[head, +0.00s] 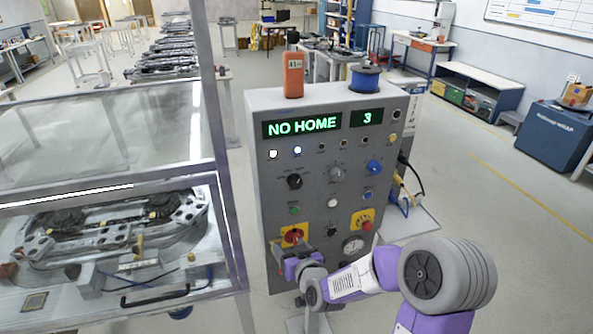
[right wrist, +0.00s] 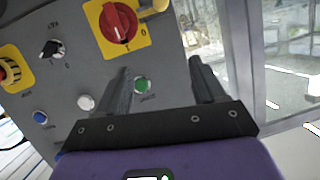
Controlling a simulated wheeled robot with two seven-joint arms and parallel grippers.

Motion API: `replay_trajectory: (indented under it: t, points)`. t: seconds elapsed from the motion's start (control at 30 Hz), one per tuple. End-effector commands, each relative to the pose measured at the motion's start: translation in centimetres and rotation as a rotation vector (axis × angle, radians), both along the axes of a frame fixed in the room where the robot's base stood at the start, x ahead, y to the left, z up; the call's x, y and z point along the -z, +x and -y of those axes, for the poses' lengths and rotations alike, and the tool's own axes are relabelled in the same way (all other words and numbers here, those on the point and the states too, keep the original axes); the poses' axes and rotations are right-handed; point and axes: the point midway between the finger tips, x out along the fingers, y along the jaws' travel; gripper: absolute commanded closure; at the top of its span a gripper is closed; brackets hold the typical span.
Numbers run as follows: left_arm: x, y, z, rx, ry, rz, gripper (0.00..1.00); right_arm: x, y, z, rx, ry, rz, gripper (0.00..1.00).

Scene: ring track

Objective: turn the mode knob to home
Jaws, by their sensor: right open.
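The grey control panel (head: 320,145) shows "NO HOME" and "3" on its green displays. Its knobs include a black one (head: 294,181), a grey one (head: 336,172) and a blue one (head: 374,166); their labels are too small to tell which is the mode knob. My right gripper (head: 293,250) is low at the panel's left, by the red rotary switch (head: 294,236). In the right wrist view the open, empty gripper (right wrist: 160,66) has the green button (right wrist: 142,85) between its fingers. The red switch (right wrist: 118,20) is just beyond the fingertips. My left gripper is out of view.
An emergency stop (head: 363,220), a gauge (head: 352,246) and several buttons are on the panel. An orange box (head: 293,75) and blue spool (head: 365,78) stand on top. A glass-walled frame (head: 216,150) with a ring track (head: 110,225) stands close on the left.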

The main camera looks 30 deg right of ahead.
Motion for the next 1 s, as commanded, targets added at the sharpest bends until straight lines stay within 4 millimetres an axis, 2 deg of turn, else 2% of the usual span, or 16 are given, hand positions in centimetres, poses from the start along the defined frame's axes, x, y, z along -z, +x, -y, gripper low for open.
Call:
replay_trajectory:
  t: [0.03,0.1,0.2,0.27,0.43,0.8,1.0]
  points:
    - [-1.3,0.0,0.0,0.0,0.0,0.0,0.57,-4.8,0.1,1.6,0.031,-0.051,0.084,0.31]
    - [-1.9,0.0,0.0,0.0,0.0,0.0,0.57,-9.0,0.0,2.9,0.06,-0.108,0.17,0.31]
    - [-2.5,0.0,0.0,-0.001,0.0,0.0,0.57,-12.9,-0.4,4.0,0.09,-0.163,0.25,0.31]
    - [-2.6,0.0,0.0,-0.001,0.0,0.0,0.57,-14.1,-0.5,4.3,0.098,-0.181,0.275,0.31]
    - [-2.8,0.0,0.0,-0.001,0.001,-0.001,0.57,-14.8,0.7,4.8,0.105,-0.194,0.294,0.31]
    - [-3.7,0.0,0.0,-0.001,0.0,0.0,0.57,-14.7,5.8,6.0,0.104,-0.191,0.291,0.31]
    - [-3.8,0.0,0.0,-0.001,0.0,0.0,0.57,-14.7,6.7,6.2,0.104,-0.192,0.291,0.31]
